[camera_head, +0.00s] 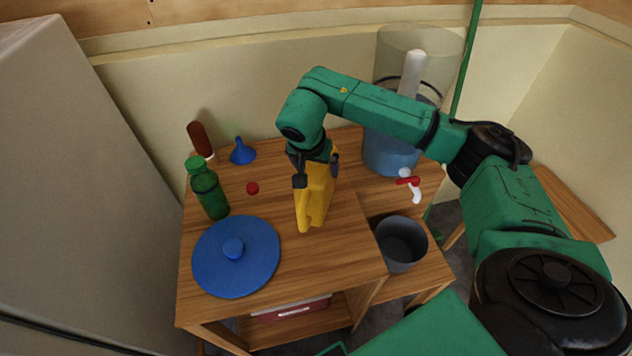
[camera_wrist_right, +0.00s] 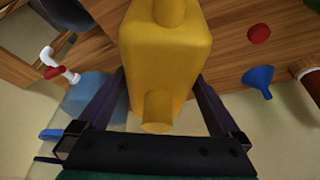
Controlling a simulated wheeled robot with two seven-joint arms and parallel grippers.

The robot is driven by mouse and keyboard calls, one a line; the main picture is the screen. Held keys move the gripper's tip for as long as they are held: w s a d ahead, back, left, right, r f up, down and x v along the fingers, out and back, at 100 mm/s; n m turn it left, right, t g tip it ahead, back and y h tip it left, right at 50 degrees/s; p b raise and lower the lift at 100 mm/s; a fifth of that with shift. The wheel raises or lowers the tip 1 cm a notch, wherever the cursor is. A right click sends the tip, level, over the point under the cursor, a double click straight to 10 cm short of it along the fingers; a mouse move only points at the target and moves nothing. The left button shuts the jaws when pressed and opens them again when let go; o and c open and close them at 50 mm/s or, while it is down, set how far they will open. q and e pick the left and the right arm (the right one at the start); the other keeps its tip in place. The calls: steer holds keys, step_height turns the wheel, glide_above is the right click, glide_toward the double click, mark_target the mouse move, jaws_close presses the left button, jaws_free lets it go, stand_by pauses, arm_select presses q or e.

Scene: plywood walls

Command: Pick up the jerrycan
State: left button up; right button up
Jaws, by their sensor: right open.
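The yellow jerrycan (camera_head: 313,198) stands on the wooden table in the head view. In the right wrist view the jerrycan (camera_wrist_right: 165,60) fills the upper middle. My right gripper (camera_head: 317,178) is open above and around the far end of the jerrycan. In the right wrist view its two dark fingers (camera_wrist_right: 163,100) lie on either side of the jerrycan, with a visible gap on the right. I cannot tell whether the left finger touches it. My left gripper is not in view.
A blue round lid (camera_head: 237,270), a green bottle (camera_head: 208,190), a blue funnel (camera_head: 242,152), a red cap (camera_head: 252,188) and a brown bottle (camera_head: 200,138) stand left of the jerrycan. A grey bucket (camera_head: 401,244) and a water dispenser (camera_head: 390,155) are to the right.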

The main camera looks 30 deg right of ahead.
steer(key=shift+x, duration=1.3)
steer(key=c, duration=1.4)
steer(key=shift+w+r, duration=0.1)
jaws_close()
steer(key=shift+r, duration=0.1)
